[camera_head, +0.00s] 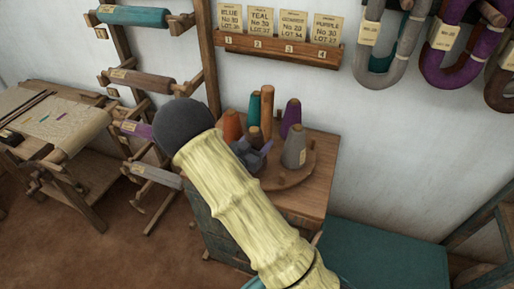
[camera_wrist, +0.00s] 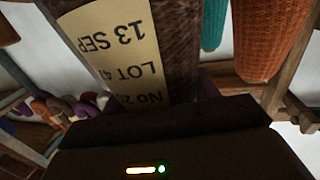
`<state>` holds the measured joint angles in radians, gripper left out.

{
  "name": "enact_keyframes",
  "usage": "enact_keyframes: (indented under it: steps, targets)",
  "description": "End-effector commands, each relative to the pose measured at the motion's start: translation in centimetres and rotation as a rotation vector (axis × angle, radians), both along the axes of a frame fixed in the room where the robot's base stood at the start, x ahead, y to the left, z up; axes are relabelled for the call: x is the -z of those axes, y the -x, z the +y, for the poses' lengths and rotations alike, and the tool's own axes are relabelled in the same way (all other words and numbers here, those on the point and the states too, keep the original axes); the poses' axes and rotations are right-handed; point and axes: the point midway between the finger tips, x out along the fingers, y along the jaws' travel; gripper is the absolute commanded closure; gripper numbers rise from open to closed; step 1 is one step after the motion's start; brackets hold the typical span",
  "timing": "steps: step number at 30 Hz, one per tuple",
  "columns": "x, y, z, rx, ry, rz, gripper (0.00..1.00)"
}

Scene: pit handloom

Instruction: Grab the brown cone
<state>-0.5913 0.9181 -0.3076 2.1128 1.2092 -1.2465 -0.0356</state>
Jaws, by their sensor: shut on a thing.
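The brown cone (camera_wrist: 178,40) fills the upper middle of the wrist view, dark brown thread with a cream paper label (camera_wrist: 125,50) that reads upside down. It stands right against the front of my gripper, which is shut on it. In the head view my gripper (camera_head: 254,150) is at the round wooden board, partly hidden by my arm. Only the upper part of the brown cone (camera_head: 254,134) shows there, just above the gripper. Its base is hidden, so I cannot tell whether it touches the board.
An orange cone (camera_head: 231,124), a teal cone (camera_head: 254,105), a tall brown-orange cone (camera_head: 267,105), a purple cone (camera_head: 290,118) and a grey cone (camera_head: 294,148) crowd close around. The round board (camera_head: 290,178) sits on a wooden cabinet (camera_head: 322,160). A spool rack (camera_head: 211,65) stands left.

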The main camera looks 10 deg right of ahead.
Motion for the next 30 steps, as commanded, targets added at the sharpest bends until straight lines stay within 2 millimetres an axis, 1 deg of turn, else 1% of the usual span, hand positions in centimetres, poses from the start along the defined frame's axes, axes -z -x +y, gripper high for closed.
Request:
enact_keyframes:
  steps: [1,9,13,18,30]
  targets:
    - [-0.8,0.0,0.0,0.000,-0.002,-0.005,0.69]
    - [-5.4,0.0,0.0,-0.001,-0.003,-0.006,0.69]
    - [-6.9,0.0,0.0,0.000,-0.001,-0.004,0.69]
    - [-7.7,0.0,0.0,0.000,0.001,0.000,0.69]
    - [-7.7,0.0,0.0,0.000,0.001,0.000,0.69]
